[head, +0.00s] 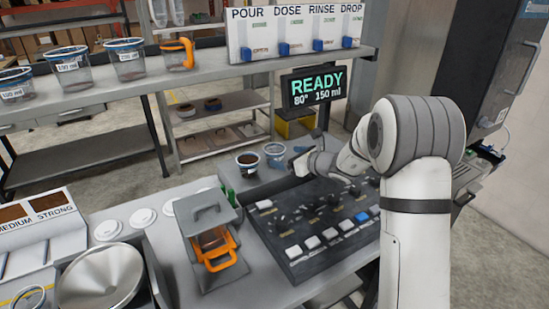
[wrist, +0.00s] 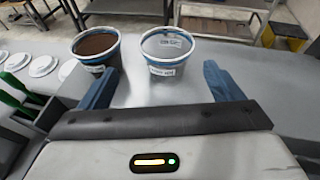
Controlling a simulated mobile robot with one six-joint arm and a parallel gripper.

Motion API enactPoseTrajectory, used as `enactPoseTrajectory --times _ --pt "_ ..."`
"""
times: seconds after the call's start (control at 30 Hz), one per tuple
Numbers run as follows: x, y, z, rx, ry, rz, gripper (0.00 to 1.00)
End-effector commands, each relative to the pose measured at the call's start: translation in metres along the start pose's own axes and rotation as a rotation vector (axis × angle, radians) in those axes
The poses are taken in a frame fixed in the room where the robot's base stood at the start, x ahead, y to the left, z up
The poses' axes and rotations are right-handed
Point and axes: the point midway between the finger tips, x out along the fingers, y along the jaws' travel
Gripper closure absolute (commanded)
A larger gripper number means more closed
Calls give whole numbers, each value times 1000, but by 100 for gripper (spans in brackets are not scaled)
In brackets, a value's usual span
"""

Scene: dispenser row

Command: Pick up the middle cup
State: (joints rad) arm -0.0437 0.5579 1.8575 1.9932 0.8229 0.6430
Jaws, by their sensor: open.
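Two cups stand side by side on the grey counter near my gripper. One has a blue-and-white rim and dark brown contents (head: 248,164); it is the left cup in the wrist view (wrist: 97,48). The other is a clear, empty-looking cup with a blue rim and a label (head: 274,154); in the wrist view (wrist: 171,55) it stands ahead, roughly between my fingertips. Three labelled cups stand on the back shelf, the middle one (head: 68,66) between two others. My gripper (wrist: 160,82) is open and empty, just short of the clear cup; its fingers are hard to make out in the head view.
A black button panel (head: 310,228) lies under my arm. White discs (head: 108,230) lie on the counter. A READY display (head: 316,88) stands behind the cups. An orange-handled cup (head: 178,55) is on the back shelf.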

Motion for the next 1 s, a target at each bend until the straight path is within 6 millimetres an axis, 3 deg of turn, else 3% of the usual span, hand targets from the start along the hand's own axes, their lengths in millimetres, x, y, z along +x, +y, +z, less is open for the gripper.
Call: enactPoseTrajectory --times 0.17,0.7,1.0 --pt "17 -10 -5 61 -13 -29 14" --pt "80 -9 -8 57 -13 -29 14" --pt "84 -10 -10 57 -13 -30 14"
